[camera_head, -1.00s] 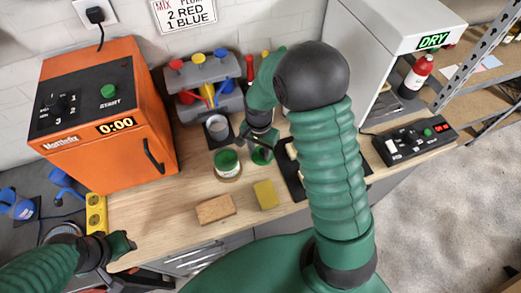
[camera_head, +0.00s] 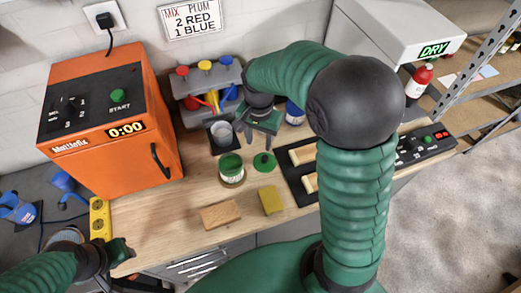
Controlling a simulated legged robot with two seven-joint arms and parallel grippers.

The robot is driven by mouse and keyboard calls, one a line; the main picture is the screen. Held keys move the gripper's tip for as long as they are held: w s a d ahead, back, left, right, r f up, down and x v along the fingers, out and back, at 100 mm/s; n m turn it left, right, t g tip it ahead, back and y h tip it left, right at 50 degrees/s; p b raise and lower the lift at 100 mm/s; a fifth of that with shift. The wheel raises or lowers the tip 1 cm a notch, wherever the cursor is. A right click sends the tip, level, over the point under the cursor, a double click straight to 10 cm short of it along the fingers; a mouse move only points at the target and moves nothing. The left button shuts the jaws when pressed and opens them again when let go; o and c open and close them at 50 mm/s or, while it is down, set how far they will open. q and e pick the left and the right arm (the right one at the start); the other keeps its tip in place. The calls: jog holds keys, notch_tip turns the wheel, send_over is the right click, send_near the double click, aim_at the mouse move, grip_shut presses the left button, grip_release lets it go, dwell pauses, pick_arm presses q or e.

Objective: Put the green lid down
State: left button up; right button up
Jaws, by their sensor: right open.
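The green lid (camera_head: 264,162) lies flat on the wooden workbench, just right of the green-topped can (camera_head: 231,168) and apart from it. My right gripper (camera_head: 257,140) is open and empty, above and behind the lid, with its fingers pointing down. My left gripper (camera_head: 118,258) is at the lower left, over the bench's front left corner, well away from the lid; its jaws are too unclear to read.
A yellow sponge (camera_head: 271,200) and a wooden block (camera_head: 220,214) lie in front. A metal cup (camera_head: 221,133) stands behind the can. A black tray (camera_head: 296,185) holds pale wooden pieces at right. An orange machine (camera_head: 110,120) stands at left.

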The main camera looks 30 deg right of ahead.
jog(key=s+a+f+n, duration=0.1)
jog(key=s+a+n, duration=0.1)
jog(key=s+n, duration=0.1)
jog(key=s+a+f+n+t, duration=0.1)
jog(key=s+a+n, duration=0.1)
jog(key=n, duration=0.2)
jog(key=s+a+f+n+t, duration=0.1)
jog(key=s+n, duration=0.2)
jog(key=n, duration=0.1)
jog(key=shift+s+a+f, duration=0.2)
jog(key=shift+s+a, duration=0.15)
jog(key=shift+a, duration=0.05)
jog(key=shift+s+t, duration=0.25)
jog(key=shift+t, duration=0.05)
jog(key=shift+w+a+f, duration=0.1)
jog(key=shift+w+f, duration=0.05)
jog(key=shift+w, duration=0.2)
jog(key=shift+s, duration=0.1)
